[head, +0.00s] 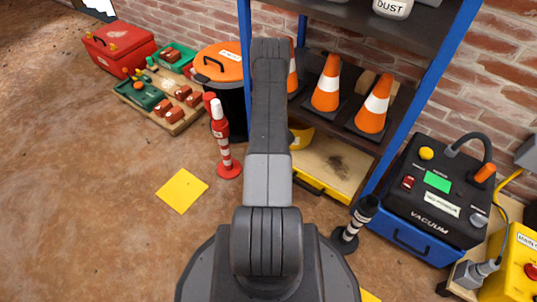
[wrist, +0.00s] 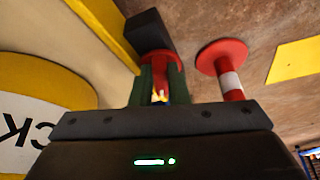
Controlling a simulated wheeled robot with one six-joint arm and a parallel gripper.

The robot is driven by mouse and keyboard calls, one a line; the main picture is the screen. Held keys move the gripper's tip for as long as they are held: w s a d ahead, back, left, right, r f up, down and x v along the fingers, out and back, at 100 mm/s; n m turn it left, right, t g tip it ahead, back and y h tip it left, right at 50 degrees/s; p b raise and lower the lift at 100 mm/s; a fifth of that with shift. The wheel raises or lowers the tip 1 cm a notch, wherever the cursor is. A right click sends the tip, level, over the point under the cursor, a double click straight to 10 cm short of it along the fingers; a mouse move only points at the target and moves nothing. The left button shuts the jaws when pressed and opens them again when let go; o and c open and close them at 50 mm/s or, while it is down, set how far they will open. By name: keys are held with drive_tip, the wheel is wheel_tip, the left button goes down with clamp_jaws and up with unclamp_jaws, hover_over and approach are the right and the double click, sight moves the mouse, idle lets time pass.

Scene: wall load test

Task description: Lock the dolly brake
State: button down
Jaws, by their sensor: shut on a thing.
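The dolly appears to be the low yellow-edged platform (head: 318,190) with a tan, stained deck under the shelf. In the wrist view a yellow edge (wrist: 98,22) runs along the upper left. A round yellow plate with a white label ending in "CK" (wrist: 28,118) lies at the left, upside down in the picture. My gripper (wrist: 160,85) has its green fingers shut on a red part (wrist: 160,58), likely the brake handle. A black bar (wrist: 148,32) lies just beyond it. In the head view my arm hides the gripper and handle.
A red-and-white post (head: 228,150) stands left of my arm; it also shows in the wrist view (wrist: 228,75). A black-and-white post (head: 352,228) stands right, by the vacuum (head: 435,195). Traffic cones (head: 327,85) fill the shelf. Open floor lies left, around a yellow square (head: 181,190).

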drive_tip(key=shift+w+d+n+p, duration=0.1)
drive_tip(key=shift+n+p, duration=0.2)
drive_tip(key=shift+n, duration=0.1)
drive_tip(key=c, duration=1.4)
unclamp_jaws()
drive_tip(key=shift+m+b, duration=0.3)
drive_tip(key=shift+b, duration=0.2)
drive_tip(key=shift+f+m+b, duration=0.1)
drive_tip(key=shift+m+b, duration=0.4)
drive_tip(key=shift+b, duration=0.1)
drive_tip(key=shift+s+a+m+t+h+b, duration=0.15)
drive_tip(key=shift+m+h+b, duration=0.2)
drive_tip(key=shift+m+b, duration=0.4)
drive_tip(key=shift+s+a+m+t+h+b, duration=0.15)
drive_tip(key=shift+m+h+b, duration=0.3)
drive_tip(key=shift+m, duration=0.4)
drive_tip(key=shift+a+r+m+p, duration=0.2)
drive_tip(key=shift+m+p, duration=0.25)
drive_tip(key=shift+m, duration=0.25)
drive_tip(key=shift+m+h+p, duration=0.3)
drive_tip(key=shift+m+p, duration=0.1)
drive_tip(key=shift+p, duration=0.1)
